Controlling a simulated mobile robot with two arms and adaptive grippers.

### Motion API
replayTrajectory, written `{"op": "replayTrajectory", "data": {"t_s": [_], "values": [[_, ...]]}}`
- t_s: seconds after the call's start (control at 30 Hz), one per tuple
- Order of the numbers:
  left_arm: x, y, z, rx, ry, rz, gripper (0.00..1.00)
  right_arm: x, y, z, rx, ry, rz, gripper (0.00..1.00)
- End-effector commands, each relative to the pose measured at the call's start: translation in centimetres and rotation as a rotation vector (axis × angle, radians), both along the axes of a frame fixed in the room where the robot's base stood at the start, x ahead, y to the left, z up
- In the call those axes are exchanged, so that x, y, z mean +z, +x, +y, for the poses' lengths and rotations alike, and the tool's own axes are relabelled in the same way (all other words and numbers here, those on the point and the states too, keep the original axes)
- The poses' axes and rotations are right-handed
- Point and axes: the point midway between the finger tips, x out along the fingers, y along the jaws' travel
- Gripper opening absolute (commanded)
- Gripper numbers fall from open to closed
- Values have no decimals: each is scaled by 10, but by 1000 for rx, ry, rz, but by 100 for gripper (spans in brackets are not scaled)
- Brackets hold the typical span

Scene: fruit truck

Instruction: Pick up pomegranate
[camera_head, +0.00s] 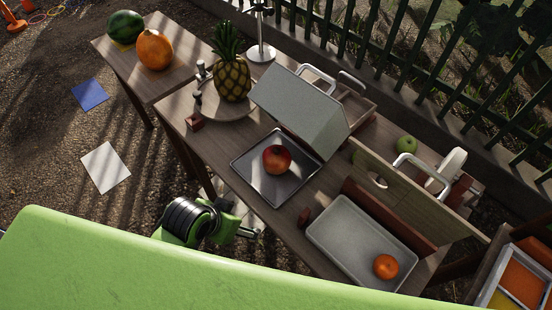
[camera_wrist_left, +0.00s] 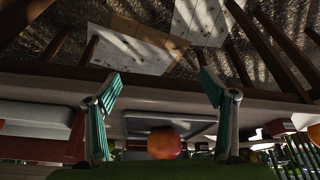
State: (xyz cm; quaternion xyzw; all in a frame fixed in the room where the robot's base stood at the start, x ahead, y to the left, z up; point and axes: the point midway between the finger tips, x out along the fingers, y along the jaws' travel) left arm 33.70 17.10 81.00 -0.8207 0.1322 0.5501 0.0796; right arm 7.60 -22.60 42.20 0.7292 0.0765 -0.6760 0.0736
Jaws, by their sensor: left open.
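The pomegranate (camera_head: 277,158), round and red, sits on a dark square metal tray (camera_head: 250,176) on the wooden table. In the left wrist view the red fruit (camera_wrist_left: 164,143) shows low in the middle, between my left gripper's fingers (camera_wrist_left: 160,82). The fingers are spread wide and nothing is held between them. In the head view a green and black part of my arm (camera_head: 188,219) is at the table's near edge, short of the tray. Its fingers cannot be made out there. My right gripper is not in view.
A raised grey lid (camera_head: 301,106) stands just behind the pomegranate's tray. To the right are a grey tray (camera_head: 345,230) with an orange (camera_head: 386,266) and an upright wooden board (camera_head: 405,188). A pineapple (camera_head: 232,78) stands to the left. A green fence runs behind.

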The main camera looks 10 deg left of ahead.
Motion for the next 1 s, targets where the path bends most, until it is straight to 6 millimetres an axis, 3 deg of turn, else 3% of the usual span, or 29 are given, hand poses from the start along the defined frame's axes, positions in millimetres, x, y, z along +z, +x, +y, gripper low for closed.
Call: {"op": "replayTrajectory", "data": {"t_s": [0.03,0.07,0.3,0.5,0.67,1.0], "values": [[21,9,-7,-41,-10,-36,76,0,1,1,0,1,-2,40],[27,18,-13,-76,-20,-55,76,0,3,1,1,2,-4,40],[58,65,-53,-307,-81,-151,76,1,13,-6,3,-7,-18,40],[87,96,-69,-513,-99,-199,76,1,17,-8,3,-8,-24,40],[110,116,-59,-628,-94,-197,76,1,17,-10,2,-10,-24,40],[150,144,-15,-672,-91,-162,76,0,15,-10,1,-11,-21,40]]}}
